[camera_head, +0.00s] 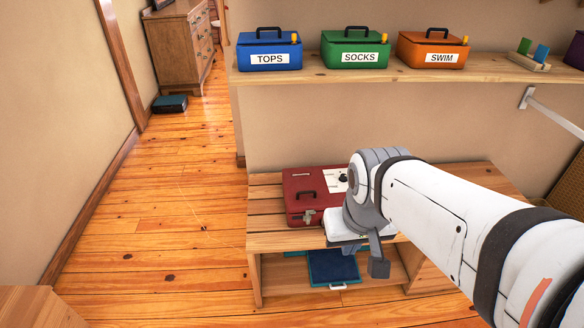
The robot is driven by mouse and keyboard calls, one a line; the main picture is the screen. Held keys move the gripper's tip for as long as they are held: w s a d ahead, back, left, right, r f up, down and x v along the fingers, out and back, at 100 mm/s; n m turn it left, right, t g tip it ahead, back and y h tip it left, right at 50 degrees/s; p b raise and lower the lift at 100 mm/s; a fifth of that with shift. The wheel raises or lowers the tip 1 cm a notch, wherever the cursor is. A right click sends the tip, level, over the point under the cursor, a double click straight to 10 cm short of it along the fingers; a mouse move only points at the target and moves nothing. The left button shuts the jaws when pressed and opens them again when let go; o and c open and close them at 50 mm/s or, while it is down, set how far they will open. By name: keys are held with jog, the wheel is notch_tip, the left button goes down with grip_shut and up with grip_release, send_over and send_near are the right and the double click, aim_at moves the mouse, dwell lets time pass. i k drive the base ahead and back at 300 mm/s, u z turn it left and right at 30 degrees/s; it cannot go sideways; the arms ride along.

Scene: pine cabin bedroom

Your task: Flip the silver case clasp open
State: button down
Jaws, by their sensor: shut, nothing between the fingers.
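A red case (300,190) with a dark handle on its lid sits on the wooden bench. A small silver clasp (309,216) shows on its front face; it is too small to tell whether it is flipped up or down. My arm reaches in from the right and covers the case's right side. My gripper (379,267) is at the arm's end, to the right of the clasp and lower in the picture. It is shut and holds nothing. It appears apart from the clasp, and its fingers are partly hidden by my wrist.
A shelf (490,68) above the bench holds blue (270,62), green (350,60) and orange (432,60) labelled boxes. A blue bin (333,266) is under the bench (268,240). The floor (170,215) to the left is mostly clear, with a dresser (178,45) far back.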

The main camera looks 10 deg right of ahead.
aim_at(308, 218)
jog(key=z, duration=0.15)
jog(key=i, duration=0.95)
jog(key=u, duration=0.05)
